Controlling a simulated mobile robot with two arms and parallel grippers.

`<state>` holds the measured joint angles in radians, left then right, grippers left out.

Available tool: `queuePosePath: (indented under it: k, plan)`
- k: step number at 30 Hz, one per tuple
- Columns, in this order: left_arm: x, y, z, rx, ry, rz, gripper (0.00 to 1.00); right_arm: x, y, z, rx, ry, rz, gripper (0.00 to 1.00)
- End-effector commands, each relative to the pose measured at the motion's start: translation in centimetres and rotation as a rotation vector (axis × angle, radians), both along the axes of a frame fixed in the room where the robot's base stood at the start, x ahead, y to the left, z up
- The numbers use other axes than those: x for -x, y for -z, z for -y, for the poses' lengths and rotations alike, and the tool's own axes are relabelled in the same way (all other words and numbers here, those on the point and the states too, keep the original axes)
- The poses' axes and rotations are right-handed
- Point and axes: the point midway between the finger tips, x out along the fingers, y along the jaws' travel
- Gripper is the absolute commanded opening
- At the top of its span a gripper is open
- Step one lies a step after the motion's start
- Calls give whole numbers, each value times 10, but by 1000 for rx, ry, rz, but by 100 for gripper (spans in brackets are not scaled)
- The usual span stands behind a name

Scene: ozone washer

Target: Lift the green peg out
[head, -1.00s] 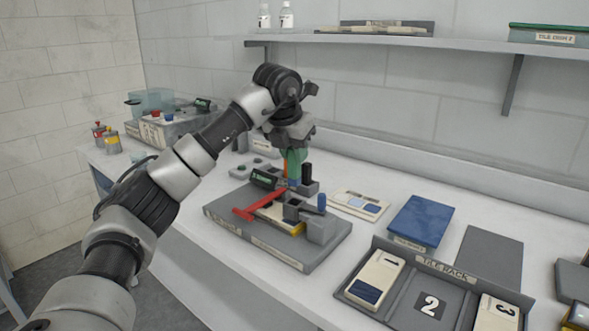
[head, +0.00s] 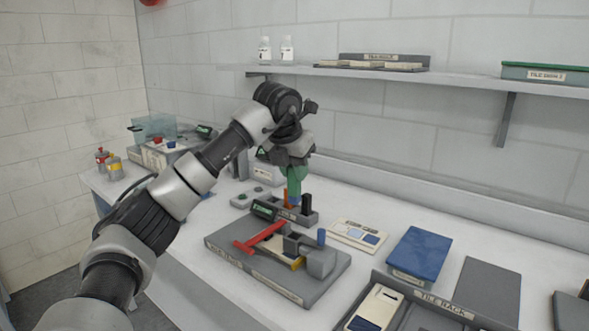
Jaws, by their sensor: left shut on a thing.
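My left gripper (head: 294,190) points straight down over the grey peg block (head: 302,216) at the back of the grey fixture base. It is shut on the green peg, which I cannot clearly tell apart from the green, see-through jaw area. A small blue part shows at the lower end of the jaws, close above or at the block; whether there is a gap is too small to tell. An orange peg (head: 286,199) stands just left of the jaws and a black peg (head: 307,203) just right. My right gripper is out of view.
A small display (head: 264,210) stands left of the block. A light panel (head: 358,234), blue box (head: 420,252) and tile rack (head: 445,303) lie right. A shelf (head: 440,76) runs above.

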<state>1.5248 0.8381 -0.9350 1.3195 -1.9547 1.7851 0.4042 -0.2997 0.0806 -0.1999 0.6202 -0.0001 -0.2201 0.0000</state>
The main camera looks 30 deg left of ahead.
Motion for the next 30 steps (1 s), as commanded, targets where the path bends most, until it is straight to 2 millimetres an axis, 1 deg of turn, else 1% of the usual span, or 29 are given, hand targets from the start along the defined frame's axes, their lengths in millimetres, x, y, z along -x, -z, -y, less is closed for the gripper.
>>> queuePosePath:
  k: [1, 24, 30]
  plan:
    - [0, -5, 0, 0, 0, 1, 0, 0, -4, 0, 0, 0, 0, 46]
    - [0, -36, 0, 0, 0, 1, 0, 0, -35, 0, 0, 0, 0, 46]
    - [0, -38, 0, 0, 0, 1, 0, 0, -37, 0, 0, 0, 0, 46]
